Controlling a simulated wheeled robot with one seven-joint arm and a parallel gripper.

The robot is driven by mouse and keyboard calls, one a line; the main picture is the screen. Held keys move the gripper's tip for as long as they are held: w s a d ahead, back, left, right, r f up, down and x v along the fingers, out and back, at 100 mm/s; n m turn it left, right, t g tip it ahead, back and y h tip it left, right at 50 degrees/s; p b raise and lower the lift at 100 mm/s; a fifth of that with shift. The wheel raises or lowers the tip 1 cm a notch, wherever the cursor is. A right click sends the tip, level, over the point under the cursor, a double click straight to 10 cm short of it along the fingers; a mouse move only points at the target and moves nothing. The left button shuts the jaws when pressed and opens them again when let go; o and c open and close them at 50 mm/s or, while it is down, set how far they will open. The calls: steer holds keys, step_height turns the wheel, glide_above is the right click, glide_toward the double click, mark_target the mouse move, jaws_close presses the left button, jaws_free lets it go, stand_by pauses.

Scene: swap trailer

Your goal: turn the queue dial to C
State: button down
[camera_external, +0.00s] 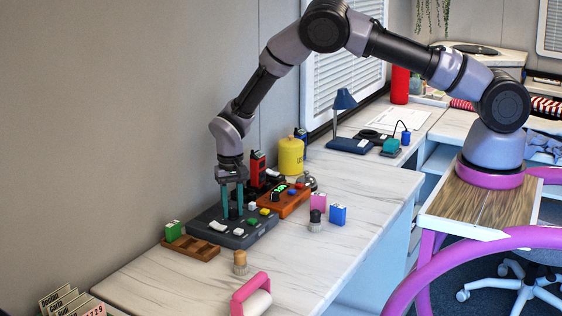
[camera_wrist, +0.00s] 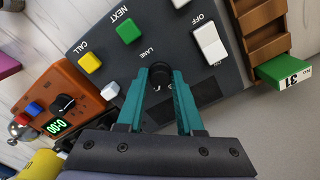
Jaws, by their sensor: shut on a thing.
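The dark grey control box (camera_external: 254,235) sits on the white counter, and also fills much of the wrist view (camera_wrist: 105,42). It carries a white ON/OFF rocker switch, a yellow CALL button, a green NEXT button and a LANE label. The black dial (camera_wrist: 160,70) is by the LANE label. My gripper (camera_external: 232,213) points down over the box, its teal fingers shut on the dial from both sides in the wrist view (camera_wrist: 160,78). The fingers and the angle hide most of the dial's marks, so I cannot read its setting.
An orange box (camera_wrist: 72,84) with a black knob and a green display stands beside the grey box. A wooden tray (camera_external: 193,249) with a green block (camera_external: 172,230) is at its other side. A yellow canister (camera_external: 291,157) stands behind.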

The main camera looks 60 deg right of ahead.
mark_target(232, 210)
stand_by(0.4)
steer(key=c, duration=0.6)
jaws_free()
steer(key=shift+o, duration=0.2)
step_height(232, 210, up, 11)
